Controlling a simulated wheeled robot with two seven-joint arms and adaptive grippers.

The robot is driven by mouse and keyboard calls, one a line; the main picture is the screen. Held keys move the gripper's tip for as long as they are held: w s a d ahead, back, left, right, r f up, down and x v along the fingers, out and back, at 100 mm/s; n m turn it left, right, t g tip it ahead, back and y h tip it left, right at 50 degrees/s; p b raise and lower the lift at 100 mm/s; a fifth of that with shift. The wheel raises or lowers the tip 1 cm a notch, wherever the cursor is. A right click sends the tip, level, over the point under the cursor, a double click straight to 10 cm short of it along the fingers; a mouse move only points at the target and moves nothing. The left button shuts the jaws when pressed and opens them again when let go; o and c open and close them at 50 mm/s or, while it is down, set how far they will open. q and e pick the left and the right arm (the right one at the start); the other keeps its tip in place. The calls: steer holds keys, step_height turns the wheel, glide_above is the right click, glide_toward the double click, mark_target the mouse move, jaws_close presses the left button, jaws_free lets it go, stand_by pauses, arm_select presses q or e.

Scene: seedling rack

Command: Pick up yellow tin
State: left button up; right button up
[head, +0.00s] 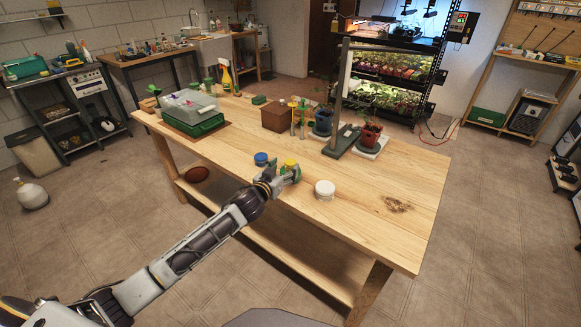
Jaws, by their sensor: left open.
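The yellow tin (291,163) stands on the wooden table, near its front edge. Only its yellow top shows clearly; my gripper hides its lower part. My left gripper (291,174) is open at the tin, with its fingers low around or just in front of it; I cannot tell whether they touch it. My right gripper is not in view.
A blue tin (261,158) stands just left of the yellow one, and a white tin (325,189) to the right. Behind are a brown box (275,118), potted seedlings (370,133) and a green tray (195,125). The table's (345,225) front right is mostly clear.

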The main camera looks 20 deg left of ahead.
mark_target(288, 165)
arm_select(q)
steer(key=shift+w, duration=0.1)
steer(key=shift+x, duration=2.55)
steer(key=shift+d, duration=0.1)
steer(key=c, duration=1.1)
